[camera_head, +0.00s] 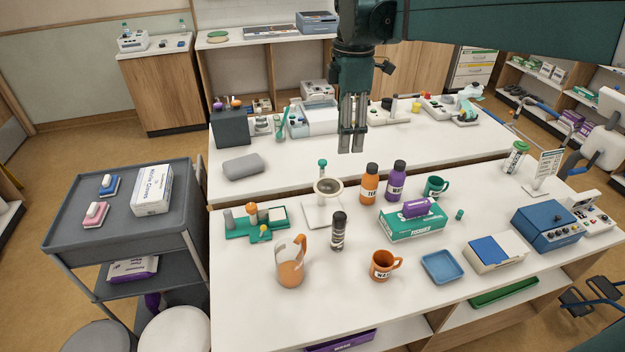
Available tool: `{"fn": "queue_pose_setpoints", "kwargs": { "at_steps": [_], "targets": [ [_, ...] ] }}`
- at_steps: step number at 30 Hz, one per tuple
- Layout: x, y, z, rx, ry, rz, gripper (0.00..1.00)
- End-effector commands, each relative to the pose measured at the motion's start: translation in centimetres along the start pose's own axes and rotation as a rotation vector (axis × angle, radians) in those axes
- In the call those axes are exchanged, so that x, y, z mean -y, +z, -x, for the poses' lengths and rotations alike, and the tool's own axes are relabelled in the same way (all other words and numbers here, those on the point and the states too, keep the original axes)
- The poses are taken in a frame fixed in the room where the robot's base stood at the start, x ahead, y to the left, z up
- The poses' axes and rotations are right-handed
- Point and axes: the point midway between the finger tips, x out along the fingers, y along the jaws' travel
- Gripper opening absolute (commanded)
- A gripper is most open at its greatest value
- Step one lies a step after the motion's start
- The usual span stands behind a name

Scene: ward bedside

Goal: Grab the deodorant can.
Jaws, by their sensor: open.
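The likely deodorant can (338,232) is a slim, dark cylinder with a black cap and a pale band. It stands upright on the front white table, between an orange pitcher (291,265) and an orange mug (382,265). Its label is too small to read. My gripper (351,146) hangs pointing down, above and behind the can in the picture, well apart from it. Its fingers are open with nothing between them.
A round-topped stand (327,187) is just behind the can. Orange (369,186) and purple (396,182) bottles and a green tissue box (412,224) stand behind and right. A green tray (256,222) lies left. The table front near the can is clear.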

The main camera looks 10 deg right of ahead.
Motion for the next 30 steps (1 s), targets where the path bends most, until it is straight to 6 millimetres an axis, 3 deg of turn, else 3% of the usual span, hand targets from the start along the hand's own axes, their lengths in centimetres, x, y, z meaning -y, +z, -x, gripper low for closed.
{"fn": "queue_pose_setpoints", "kwargs": {
  "at_steps": [8,21,30],
  "targets": [
    [0.0,0.0,-5.8,0.000,0.001,-0.001,0.46],
    [0.0,0.0,-19.8,0.000,0.001,-0.001,0.46],
    [-0.1,0.0,-28.1,0.000,0.001,-0.002,0.46]
  ]
}}
